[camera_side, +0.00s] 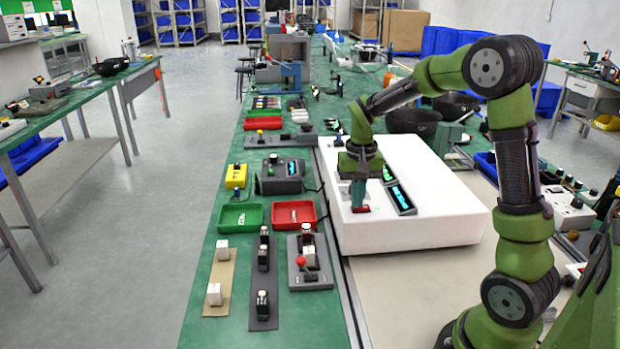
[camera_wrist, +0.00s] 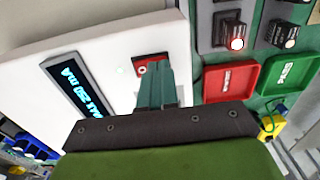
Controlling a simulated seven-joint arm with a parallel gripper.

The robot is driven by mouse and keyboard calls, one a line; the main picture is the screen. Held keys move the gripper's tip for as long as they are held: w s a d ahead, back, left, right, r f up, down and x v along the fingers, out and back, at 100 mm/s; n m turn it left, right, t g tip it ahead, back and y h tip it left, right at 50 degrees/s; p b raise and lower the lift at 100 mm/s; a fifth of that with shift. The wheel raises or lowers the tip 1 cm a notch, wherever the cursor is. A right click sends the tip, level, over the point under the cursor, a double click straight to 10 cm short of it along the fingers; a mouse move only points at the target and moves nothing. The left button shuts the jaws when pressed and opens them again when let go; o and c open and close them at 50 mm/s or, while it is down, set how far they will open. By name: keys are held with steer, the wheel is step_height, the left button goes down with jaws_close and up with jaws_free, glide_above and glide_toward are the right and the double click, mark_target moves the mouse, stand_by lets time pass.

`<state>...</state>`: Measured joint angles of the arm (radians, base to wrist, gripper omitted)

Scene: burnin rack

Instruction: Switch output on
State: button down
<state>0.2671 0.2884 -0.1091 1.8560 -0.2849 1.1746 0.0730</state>
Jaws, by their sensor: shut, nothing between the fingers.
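A red switch plate (camera_side: 362,210) sits on the top of a large white housing (camera_side: 435,225), near its left edge. In the wrist view the red plate (camera_wrist: 142,66) shows just beyond my fingertips, partly hidden by them. My gripper (camera_side: 358,203) points down at the plate with its teal fingers shut and empty. In the wrist view the fingers (camera_wrist: 156,75) overlap the plate; I cannot tell whether they touch it. A dark display (camera_wrist: 78,88) with cyan lettering lies beside it.
Left of the housing are a red tray (camera_side: 294,214), a green tray (camera_side: 240,217), a grey fixture with a red knob (camera_side: 309,265) and a dark instrument box (camera_side: 282,176). Black bowls (camera_side: 412,121) stand behind the housing. The housing's right and front top are clear.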

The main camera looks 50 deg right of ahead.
step_height(320, 180, up, 7)
steer(key=shift+f, duration=0.15)
stand_by(0.5)
